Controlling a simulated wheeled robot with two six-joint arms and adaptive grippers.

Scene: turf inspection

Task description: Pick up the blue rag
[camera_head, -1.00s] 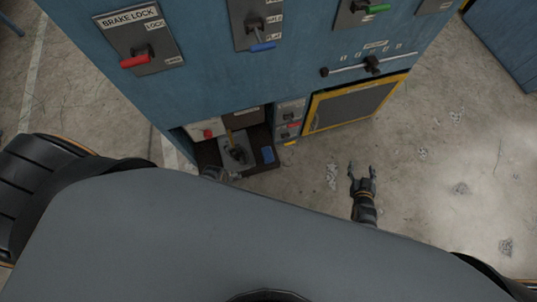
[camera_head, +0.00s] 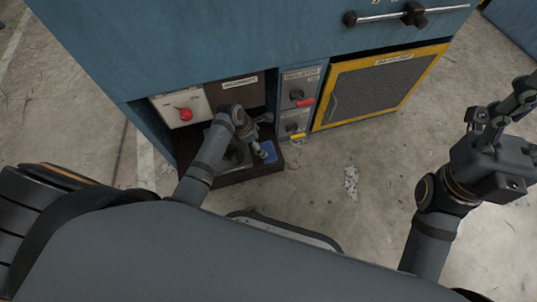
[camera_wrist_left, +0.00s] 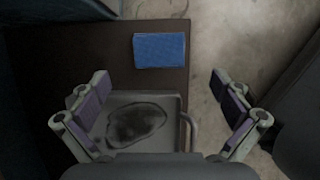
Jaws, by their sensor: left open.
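The blue rag (camera_head: 268,152) lies flat at the right end of a dark open drawer or shelf (camera_head: 240,174) low in the blue cabinet. It shows as a blue rectangle in the left wrist view (camera_wrist_left: 160,50). My left gripper (camera_head: 260,135) reaches down over the shelf, close to the rag. In the left wrist view my left gripper (camera_wrist_left: 162,82) is open and empty, with the rag beyond the gap between its fingertips, not between them. My right gripper (camera_head: 503,102) is raised at the right edge, its fingers apart and empty.
A grey tray (camera_wrist_left: 165,103) with a dark patch and a side handle sits on the shelf beside the rag. Red-knobbed panel (camera_head: 184,114), switch panels (camera_head: 296,92) and a yellow-framed grille (camera_head: 376,86) line the cabinet. Concrete floor (camera_head: 320,190) is open to the right.

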